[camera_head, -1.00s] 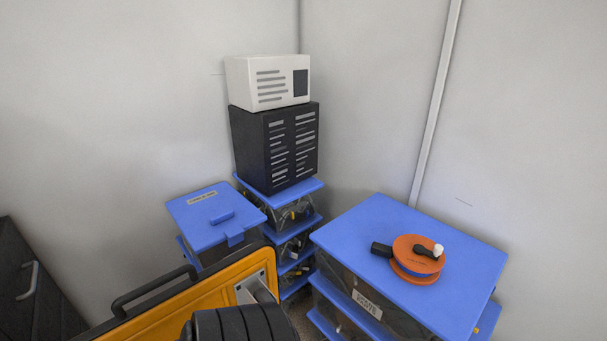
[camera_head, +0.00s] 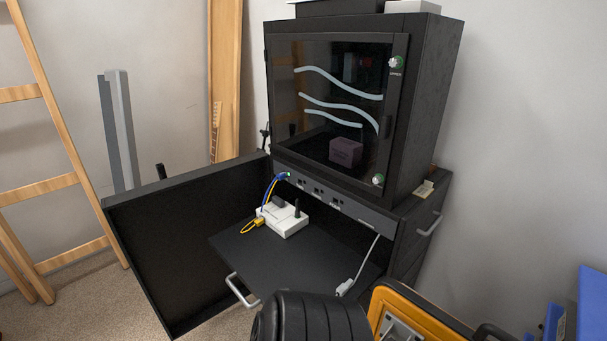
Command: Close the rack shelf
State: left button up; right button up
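The black rack (camera_head: 440,95) stands against the wall, with a glass door (camera_head: 345,75) closed on its upper part. Below it, the black rack shelf (camera_head: 315,255) is pulled out toward me. A silver handle (camera_head: 238,291) is on its front edge. A white box-shaped device (camera_head: 284,222) sits on the shelf, with yellow and blue cables at its left side. A white plug on a cable (camera_head: 346,287) lies near the shelf's right side. Neither of my grippers is in view.
A large black panel (camera_head: 165,250) stands open left of the shelf. A black ribbed round object (camera_head: 308,318) and a yellow-orange case (camera_head: 430,322) are close in front. A wooden ladder (camera_head: 35,120) stands left. Carpet is bare at the lower left.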

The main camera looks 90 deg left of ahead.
aim_at(310, 261)
jog(key=j+u, duration=0.1)
jog(key=u, duration=3.1)
